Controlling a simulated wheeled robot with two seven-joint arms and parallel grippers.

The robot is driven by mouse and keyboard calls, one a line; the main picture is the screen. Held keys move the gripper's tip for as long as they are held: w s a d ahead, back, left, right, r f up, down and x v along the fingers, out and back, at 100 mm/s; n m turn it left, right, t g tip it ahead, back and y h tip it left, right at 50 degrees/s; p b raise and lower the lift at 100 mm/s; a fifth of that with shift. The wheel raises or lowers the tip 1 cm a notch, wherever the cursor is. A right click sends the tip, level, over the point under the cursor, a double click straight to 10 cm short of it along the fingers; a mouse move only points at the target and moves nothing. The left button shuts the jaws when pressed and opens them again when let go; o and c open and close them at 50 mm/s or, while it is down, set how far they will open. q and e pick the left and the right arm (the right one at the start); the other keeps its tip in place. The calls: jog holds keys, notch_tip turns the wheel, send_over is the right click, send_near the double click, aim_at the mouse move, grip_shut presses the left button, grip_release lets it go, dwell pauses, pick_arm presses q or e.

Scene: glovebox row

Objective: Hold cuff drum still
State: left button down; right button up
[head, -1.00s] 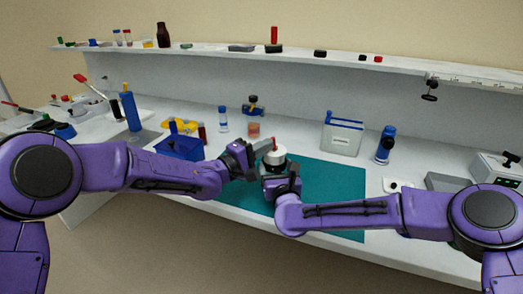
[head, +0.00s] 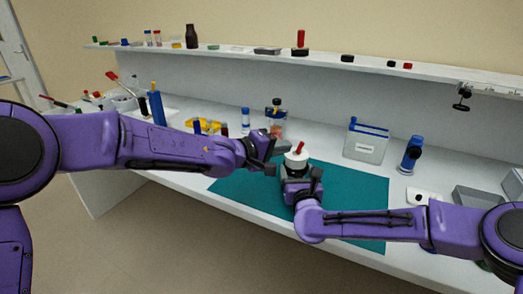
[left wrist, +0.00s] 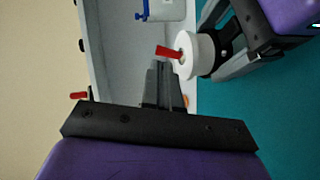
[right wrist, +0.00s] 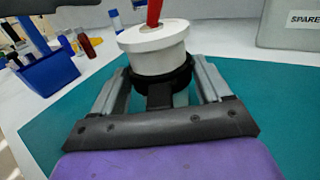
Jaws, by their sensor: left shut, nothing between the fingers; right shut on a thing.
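The cuff drum is a white round drum (head: 297,159) with a dark lower band and a red handle on top. It stands upright above the teal mat (head: 350,200). My right gripper (head: 300,180) is shut on the drum's dark lower part; the right wrist view shows the drum (right wrist: 155,48) between its fingers (right wrist: 160,95). My left gripper (head: 283,146) is shut and empty just left of the drum, close to the red handle (head: 300,148). In the left wrist view its closed fingers (left wrist: 160,75) point towards the red handle (left wrist: 168,52), and a small gap shows.
A blue bin (right wrist: 48,72) stands behind my left arm. A white container with a blue top (head: 366,142) and a blue bottle (head: 411,155) stand at the back right. A shelf (head: 270,55) with small items runs along the back.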

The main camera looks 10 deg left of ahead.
pick_arm(q)
jog(key=v, duration=1)
jog(key=shift+s+r, duration=0.15)
jog(key=shift+r, duration=0.2)
pick_arm(e)
jog(key=o, duration=1.1)
jog(key=shift+s, duration=0.1)
